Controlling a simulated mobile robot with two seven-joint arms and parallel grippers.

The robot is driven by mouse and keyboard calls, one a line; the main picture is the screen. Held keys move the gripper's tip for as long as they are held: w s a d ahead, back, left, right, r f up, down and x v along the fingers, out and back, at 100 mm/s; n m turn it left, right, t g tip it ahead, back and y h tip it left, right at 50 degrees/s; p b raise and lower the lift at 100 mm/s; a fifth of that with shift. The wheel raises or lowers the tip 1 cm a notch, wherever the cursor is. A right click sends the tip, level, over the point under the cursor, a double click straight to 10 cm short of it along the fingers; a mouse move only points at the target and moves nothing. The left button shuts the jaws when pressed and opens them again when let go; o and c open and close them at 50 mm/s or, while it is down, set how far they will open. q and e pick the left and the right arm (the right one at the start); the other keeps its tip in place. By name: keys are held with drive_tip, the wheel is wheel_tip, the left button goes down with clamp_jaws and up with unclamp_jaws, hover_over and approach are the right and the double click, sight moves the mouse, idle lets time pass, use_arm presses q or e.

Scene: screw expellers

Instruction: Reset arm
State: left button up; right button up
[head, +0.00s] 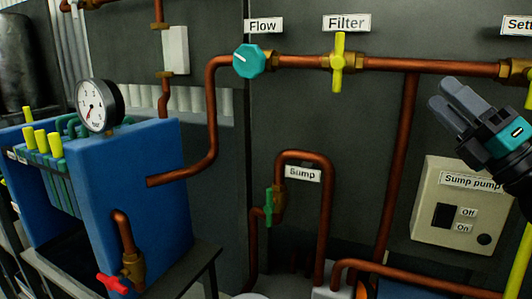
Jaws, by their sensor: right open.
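My right gripper (455,100) is at the right edge of the head view, in front of the dark wall panel. Its two grey fingers point up and to the left, and they are apart with nothing between them. It hangs above the Sump pump box (425,205) and below the upper copper pipe, touching neither as far as I can see. The rest of my right arm runs out of view at the right edge. My left gripper is not in view.
A blue press (150,180) with a pressure gauge (100,106) and a red valve (112,284) stands at left. Along the upper copper pipe (430,66) sit a teal Flow knob (249,61) and a yellow Filter valve (339,62). A green Sump valve (269,207) sits lower. Copper pipes cross the lower right.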

drive_tip(key=s+f+m+g+h, duration=0.25)
drive_tip(key=f+m+h, duration=0.65)
drive_tip(key=f+m, duration=0.5)
drive_tip(key=s+f+m+g+h, duration=0.25)
drive_tip(key=f+m+h, duration=0.65)
drive_tip(key=f+m, duration=0.6)
drive_tip(key=s+a+f+m+g+y, duration=0.1)
drive_tip(key=s+a+f+g+y, duration=0.1)
drive_tip(key=s+a+f+g, duration=0.55)
drive_tip(key=s+a+f+m+g+y, duration=0.15)
drive_tip(key=s+f+g, duration=0.25)
drive_tip(key=s+f, duration=0.8)
drive_tip(key=w+a+f+n+t+y, duration=0.1)
drive_tip(key=w+a+f+t+y, duration=0.15)
drive_tip(key=w+a+t, duration=0.35)
use_arm(q)
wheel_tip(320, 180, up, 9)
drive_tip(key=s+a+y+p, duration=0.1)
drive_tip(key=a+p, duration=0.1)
drive_tip(key=p, duration=1.1)
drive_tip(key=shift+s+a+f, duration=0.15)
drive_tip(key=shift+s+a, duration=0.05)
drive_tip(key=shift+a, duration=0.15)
use_arm(e)
drive_tip(key=d+r+t+h, duration=0.1)
drive_tip(key=d+r, duration=0.2)
drive_tip(key=r, duration=0.6)
drive_tip(key=shift+s+d, duration=0.2)
drive_tip(key=shift+s, duration=0.15)
drive_tip(key=shift+t, duration=0.25)
